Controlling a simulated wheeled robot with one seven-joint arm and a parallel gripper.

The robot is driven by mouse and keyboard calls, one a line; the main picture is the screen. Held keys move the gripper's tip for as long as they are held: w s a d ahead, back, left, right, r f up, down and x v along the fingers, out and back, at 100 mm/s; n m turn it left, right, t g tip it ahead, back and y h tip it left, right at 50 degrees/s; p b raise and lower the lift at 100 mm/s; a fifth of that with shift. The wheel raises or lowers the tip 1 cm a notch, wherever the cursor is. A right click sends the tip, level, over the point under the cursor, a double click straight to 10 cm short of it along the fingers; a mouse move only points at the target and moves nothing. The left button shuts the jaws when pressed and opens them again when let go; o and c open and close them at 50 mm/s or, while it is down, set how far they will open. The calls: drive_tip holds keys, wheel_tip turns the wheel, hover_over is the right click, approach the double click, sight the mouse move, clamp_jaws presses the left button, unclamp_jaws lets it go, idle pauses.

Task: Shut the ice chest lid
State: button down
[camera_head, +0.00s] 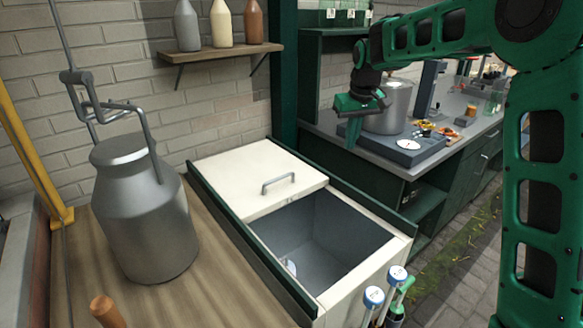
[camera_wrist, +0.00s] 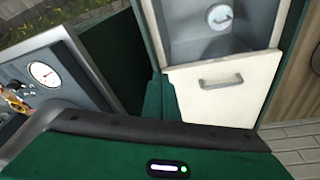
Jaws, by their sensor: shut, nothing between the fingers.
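The ice chest (camera_head: 341,298) is a pale box with dark green side rails. Its white sliding lid (camera_head: 237,180) covers the back half, and the front half is open onto a grey interior. A metal bar handle (camera_head: 280,181) sits near the lid's front edge. In the wrist view the lid (camera_wrist: 240,103) and its handle (camera_wrist: 221,83) lie right of the fingers, with the open bay above. My gripper (camera_head: 352,140) is shut and empty. It is raised to the right of the lid, apart from it. Its green fingers (camera_wrist: 161,98) also show in the wrist view.
A milk churn (camera_head: 146,215) stands on the wooden top left of the chest. A shelf (camera_head: 220,51) with three bottles is on the brick wall. Right are a scale (camera_head: 400,149) and grey pot (camera_head: 387,105) on the counter. Blue-capped items (camera_head: 385,290) stand at the chest's front.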

drive_tip(key=w+a+f+n+y, duration=0.1)
drive_tip(key=w+a+f+n, duration=0.1)
drive_tip(key=w+a, duration=0.5)
drive_tip(key=w+a+f+n+y, duration=0.15)
drive_tip(key=w+a, duration=0.25)
drive_tip(key=a, duration=0.6)
hover_over(291, 180)
drive_tip(key=w+a, duration=0.2)
drive_tip(key=w, duration=0.3)
drive_tip(key=shift+t+h, duration=0.3)
drive_tip(key=shift+h, duration=0.15)
drive_tip(key=f, duration=1)
drive_tip(key=shift+s+d, duration=0.1)
drive_tip(key=shift+s, duration=0.1)
drive_tip(key=shift+s+d+f, duration=0.15)
drive_tip(key=shift+s+f, duration=0.05)
drive_tip(key=shift+s+d+r, duration=0.1)
drive_tip(key=shift+s+d, duration=0.15)
drive_tip(key=shift+s, duration=0.25)
drive_tip(key=shift+s+d+f, duration=0.15)
drive_tip(key=shift+s+d, duration=0.1)
drive_tip(key=shift+s, duration=0.25)
drive_tip(key=shift+s+d+f, duration=0.1)
drive_tip(key=shift+s+d, duration=0.15)
drive_tip(key=shift+s, duration=0.25)
